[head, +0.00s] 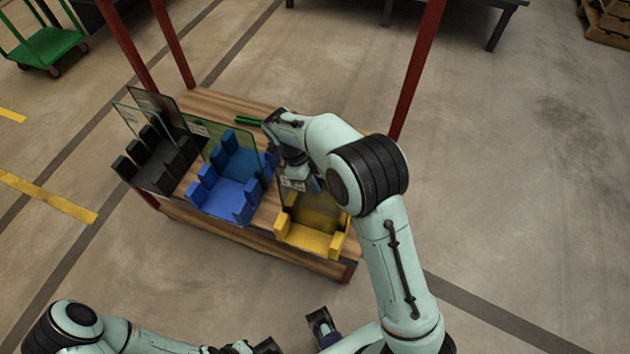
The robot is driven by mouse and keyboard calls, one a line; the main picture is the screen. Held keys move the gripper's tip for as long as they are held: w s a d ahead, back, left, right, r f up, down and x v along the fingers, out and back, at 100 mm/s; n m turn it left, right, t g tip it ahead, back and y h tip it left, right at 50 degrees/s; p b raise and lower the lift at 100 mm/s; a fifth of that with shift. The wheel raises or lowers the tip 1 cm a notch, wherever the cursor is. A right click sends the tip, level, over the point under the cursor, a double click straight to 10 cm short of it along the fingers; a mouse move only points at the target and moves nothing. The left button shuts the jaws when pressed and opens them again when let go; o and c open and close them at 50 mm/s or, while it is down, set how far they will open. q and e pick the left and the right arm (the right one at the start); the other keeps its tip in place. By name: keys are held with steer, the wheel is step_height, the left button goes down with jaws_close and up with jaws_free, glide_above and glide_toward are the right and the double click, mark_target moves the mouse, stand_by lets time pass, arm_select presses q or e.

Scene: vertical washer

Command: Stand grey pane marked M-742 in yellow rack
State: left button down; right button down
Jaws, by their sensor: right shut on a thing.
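The yellow rack (308,239) is at the right end of the wooden table. My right gripper (303,184) is above the rack's far part, shut on the upper edge of a see-through grey pane (318,213). The pane is upright at the yellow rack, and the rack's back shows darkened through it. A pale label (291,183) is at the pane's upper left, too small to read. I cannot tell whether the pane's lower edge touches the rack. My arm hides its right part. My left gripper (294,336) is low at the bottom edge, partly cut off, away from the table.
A blue rack (228,195) with a greenish pane (238,148) is left of the yellow one. A black rack (158,176) with panes (150,118) stands at the left end. A green object (249,120) lies at the table's back. Red posts (413,75) rise from the table (215,103).

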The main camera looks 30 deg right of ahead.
steer(key=shift+f+b, duration=0.35)
steer(key=shift+f, duration=0.15)
stand_by(0.7)
steer(key=c, duration=1.2)
jaws_free()
steer(key=shift+o, duration=0.5)
steer(key=shift+f, duration=0.1)
steer(key=p+v, duration=0.2)
steer(key=v, duration=1.1)
steer(key=shift+a+r, duration=0.15)
steer(key=shift+r, duration=0.1)
